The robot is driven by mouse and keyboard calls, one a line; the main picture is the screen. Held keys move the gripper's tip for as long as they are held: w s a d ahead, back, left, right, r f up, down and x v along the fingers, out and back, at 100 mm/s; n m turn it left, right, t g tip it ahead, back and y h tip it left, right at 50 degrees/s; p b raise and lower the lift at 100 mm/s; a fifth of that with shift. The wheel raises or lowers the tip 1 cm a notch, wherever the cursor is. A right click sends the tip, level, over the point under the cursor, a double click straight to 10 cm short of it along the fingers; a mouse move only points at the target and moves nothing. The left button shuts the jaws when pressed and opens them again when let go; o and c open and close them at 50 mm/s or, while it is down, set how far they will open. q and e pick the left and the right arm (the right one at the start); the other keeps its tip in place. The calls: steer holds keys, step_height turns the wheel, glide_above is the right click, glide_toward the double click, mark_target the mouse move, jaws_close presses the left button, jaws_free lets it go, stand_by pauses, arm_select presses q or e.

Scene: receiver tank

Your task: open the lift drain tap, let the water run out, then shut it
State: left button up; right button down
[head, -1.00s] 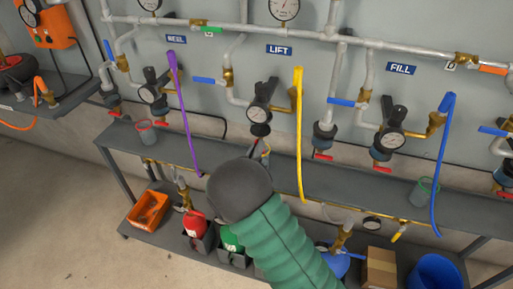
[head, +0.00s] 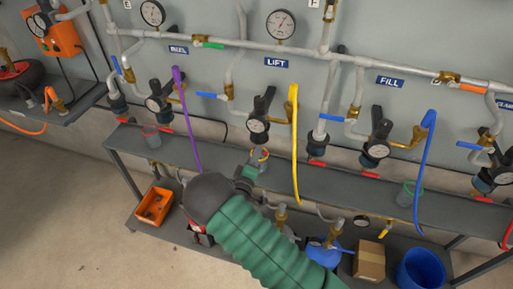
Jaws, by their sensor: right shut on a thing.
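The LIFT unit (head: 257,125), with its round gauge and black knob, is on the wall below the blue LIFT label. My right arm comes up from the bottom, and its gripper (head: 257,160) is at the underside of this unit. It is shut on what appears to be the lift drain tap. The tap is small and mostly hidden by the gripper, so its turn position cannot be told. A rim of red and yellow shows beside the fingers, too small to make out. No running water can be made out. My left gripper is out of view.
A yellow hose (head: 294,150) hangs just right of the gripper and a purple hose (head: 185,120) to its left. An orange bin (head: 154,205), a carton (head: 369,260) and a blue bucket (head: 420,268) sit below.

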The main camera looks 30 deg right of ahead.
steer(key=shift+s+a+f+n+p, duration=0.15)
steer(key=shift+n+p, duration=0.35)
steer(key=shift+n, duration=0.4)
steer(key=shift+w+a+f+n+p, duration=0.15)
steer(key=shift+n+p, duration=0.3)
steer(key=shift+n, duration=0.45)
steer(key=shift+s+d, duration=0.1)
steer(key=c, duration=1.5)
jaws_free()
steer(key=shift+c, duration=0.2)
steer(key=shift+r, duration=0.15)
steer(key=shift+d+r, duration=0.1)
steer(key=shift+r, duration=0.05)
